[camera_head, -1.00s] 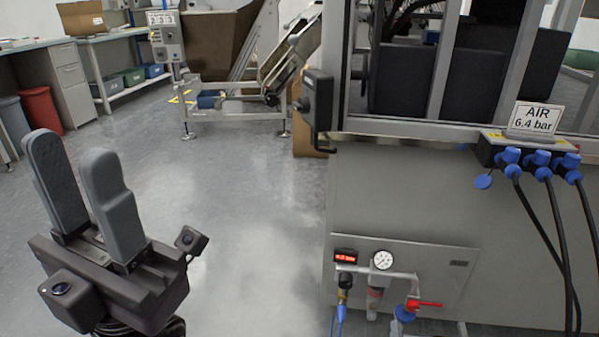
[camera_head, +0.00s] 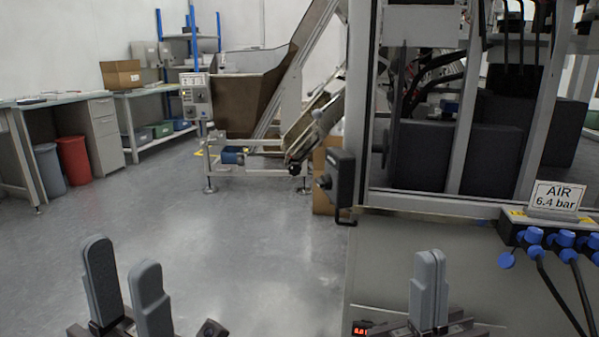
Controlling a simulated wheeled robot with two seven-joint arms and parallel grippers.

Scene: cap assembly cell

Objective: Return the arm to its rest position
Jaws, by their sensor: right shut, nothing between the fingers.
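My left gripper (camera_head: 122,256) stands at the bottom left of the head view, fingers pointing up. Its two grey fingers are apart with nothing seen between them. My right gripper (camera_head: 428,254) is at the bottom, right of the middle, also pointing up. Its two fingers are together, with nothing held. It shows in front of the grey lower panel of the machine cabinet (camera_head: 400,255). The lower parts of both grippers are cut off by the picture's bottom edge.
The machine cabinet fills the right side, with an AIR sign (camera_head: 556,196) and blue-capped connectors with black cables (camera_head: 565,240). A black box with a handle (camera_head: 340,180) juts from its corner. Open floor (camera_head: 240,230) lies at the centre; a feeder (camera_head: 250,92) and bins (camera_head: 73,160) stand behind.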

